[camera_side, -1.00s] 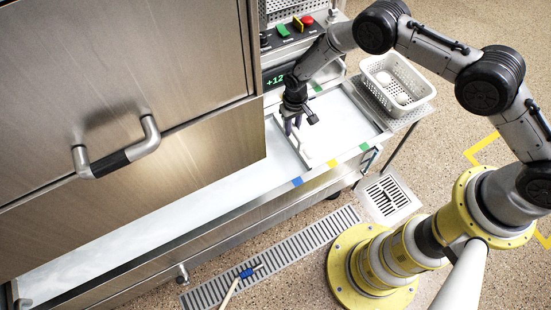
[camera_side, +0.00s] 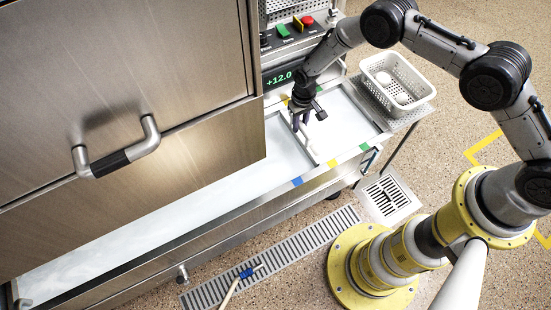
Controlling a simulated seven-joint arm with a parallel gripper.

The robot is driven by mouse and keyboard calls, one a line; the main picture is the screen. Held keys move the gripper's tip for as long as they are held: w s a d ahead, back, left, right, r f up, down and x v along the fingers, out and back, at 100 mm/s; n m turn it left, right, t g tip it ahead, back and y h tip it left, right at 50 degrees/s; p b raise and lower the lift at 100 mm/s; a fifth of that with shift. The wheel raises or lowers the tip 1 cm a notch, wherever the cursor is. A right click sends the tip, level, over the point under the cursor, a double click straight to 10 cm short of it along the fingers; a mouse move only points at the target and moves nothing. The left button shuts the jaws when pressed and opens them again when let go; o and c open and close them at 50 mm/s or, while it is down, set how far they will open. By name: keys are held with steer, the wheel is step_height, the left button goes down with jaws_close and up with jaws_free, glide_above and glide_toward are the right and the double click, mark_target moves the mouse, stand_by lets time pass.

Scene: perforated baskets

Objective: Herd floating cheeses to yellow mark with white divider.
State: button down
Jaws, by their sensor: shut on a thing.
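The white divider (camera_side: 309,146) stands across the liquid-filled trough (camera_side: 246,203). Its near end is close to the trough's front rim, a little left of the yellow mark (camera_side: 332,163). My gripper (camera_side: 302,121) is over the trough and shut on the divider. Its fingers partly hide the divider's far part. I cannot make out any floating cheeses against the white liquid. The steel hood hides much of the trough on the left.
A blue mark (camera_side: 297,181) and a green mark (camera_side: 364,147) lie on the front rim. A white perforated basket (camera_side: 418,86) with white pieces stands at right. A control panel (camera_side: 292,33) is behind. Open liquid lies right of the divider.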

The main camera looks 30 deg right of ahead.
steer(key=shift+w+d+r, duration=0.1)
steer(key=shift+d, duration=1.85)
stand_by(0.3)
steer(key=shift+f, duration=0.3)
stand_by(0.8)
steer(key=c, duration=0.6)
jaws_free()
steer(key=shift+f, duration=0.1)
